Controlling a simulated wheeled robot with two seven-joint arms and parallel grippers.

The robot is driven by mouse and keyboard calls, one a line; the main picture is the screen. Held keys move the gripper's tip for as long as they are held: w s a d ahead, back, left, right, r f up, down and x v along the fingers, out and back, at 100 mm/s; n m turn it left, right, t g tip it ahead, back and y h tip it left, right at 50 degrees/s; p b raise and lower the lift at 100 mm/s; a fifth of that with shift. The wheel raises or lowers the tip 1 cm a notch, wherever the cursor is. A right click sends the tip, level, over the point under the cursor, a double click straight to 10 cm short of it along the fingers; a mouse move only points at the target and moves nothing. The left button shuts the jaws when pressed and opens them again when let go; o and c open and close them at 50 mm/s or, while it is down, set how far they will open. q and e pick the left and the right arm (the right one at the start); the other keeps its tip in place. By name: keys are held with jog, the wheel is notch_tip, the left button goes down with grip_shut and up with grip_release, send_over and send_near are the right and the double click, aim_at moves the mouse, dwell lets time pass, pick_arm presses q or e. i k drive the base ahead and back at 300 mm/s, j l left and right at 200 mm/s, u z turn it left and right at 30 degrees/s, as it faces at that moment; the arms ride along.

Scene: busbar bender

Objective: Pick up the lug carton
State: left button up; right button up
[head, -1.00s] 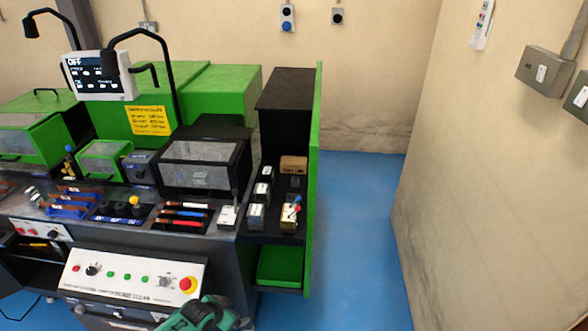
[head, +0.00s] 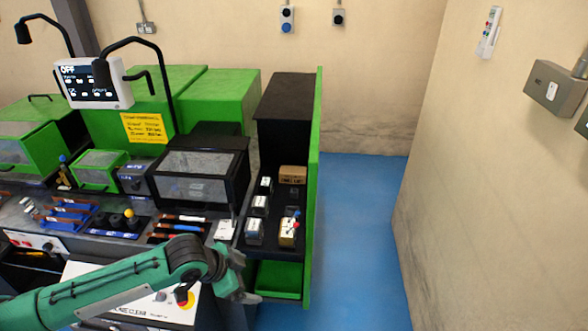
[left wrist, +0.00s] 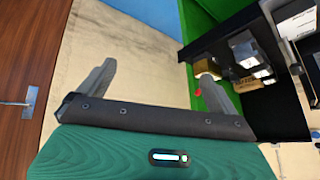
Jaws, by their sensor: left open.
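The brown cardboard carton (head: 293,173), which looks like the lug carton, sits at the back of the black side shelf in the head view. Its printed label is too small to read surely. A smaller tan box (head: 287,240) with red and blue items on top stands nearer the shelf's front. My left gripper (head: 246,279) is open and empty, in front of the shelf and apart from the boxes. In the left wrist view, the open fingers (left wrist: 155,78) have nothing between them. The shelf boxes show beyond the right finger, partly hidden. My right gripper is out of view.
Several small labelled boxes (head: 259,205) stand on the shelf's left side. A tall green panel (head: 315,180) bounds the shelf on the right. The blue floor (head: 360,230) to the right is clear.

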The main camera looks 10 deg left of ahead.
aim_at(288, 174)
jog(key=i, duration=1.8)
